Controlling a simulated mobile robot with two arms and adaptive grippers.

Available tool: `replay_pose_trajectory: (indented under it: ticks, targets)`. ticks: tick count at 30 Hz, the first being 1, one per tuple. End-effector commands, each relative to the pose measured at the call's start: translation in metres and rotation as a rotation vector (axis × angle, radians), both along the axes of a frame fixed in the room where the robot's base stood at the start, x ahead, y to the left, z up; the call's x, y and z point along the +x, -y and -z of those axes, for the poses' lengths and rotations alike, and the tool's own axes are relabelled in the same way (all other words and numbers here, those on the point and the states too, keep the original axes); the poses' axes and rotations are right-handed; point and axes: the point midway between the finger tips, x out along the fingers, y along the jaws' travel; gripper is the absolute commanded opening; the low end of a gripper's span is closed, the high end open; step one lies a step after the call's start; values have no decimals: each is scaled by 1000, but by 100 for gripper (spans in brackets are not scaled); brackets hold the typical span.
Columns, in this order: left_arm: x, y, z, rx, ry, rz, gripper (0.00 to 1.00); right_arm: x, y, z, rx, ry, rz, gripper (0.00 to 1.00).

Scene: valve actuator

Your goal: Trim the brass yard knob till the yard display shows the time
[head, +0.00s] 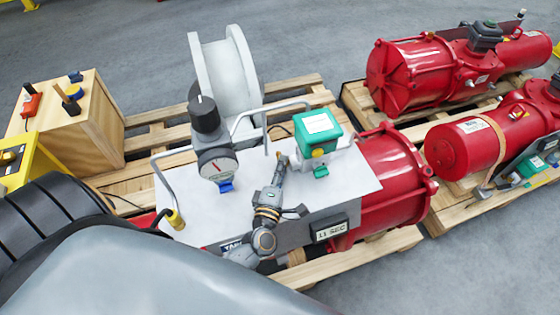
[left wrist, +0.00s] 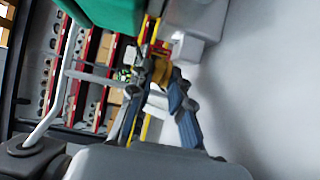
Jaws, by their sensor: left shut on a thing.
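The brass yard knob (head: 267,213) shows as a brass ring on the pale panel, below the green box. In the left wrist view the brass knob (left wrist: 161,72) sits between two blue-grey fingers. My left gripper (head: 270,207) is shut on it; the fingers show from behind in the left wrist view (left wrist: 157,92) and partly cover the knob. The yard display (head: 331,229) is on the panel's front edge and reads "11 SEC". My right gripper is not in view.
A gauge (head: 218,165) with a black knob stands left of my gripper, and the green box (head: 317,127) stands behind it. Bent metal handles rise from the panel (head: 350,176). Red actuators (head: 400,75) lie on pallets at the right. A wooden box (head: 100,112) stands left.

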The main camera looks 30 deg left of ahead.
Motion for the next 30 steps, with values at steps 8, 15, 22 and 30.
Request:
replay_pose_trajectory:
  ticks: [8, 15, 22, 30]
  targets:
    - [5, 2, -8, 3, 18, -159, 0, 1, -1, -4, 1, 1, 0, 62]
    - [6, 2, -9, 6, 20, -216, 0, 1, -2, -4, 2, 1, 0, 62]
    - [6, 2, -9, 8, 20, -225, 0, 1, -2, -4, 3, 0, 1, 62]
    - [6, 2, -9, 9, 20, -224, 31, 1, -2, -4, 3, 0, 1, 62]
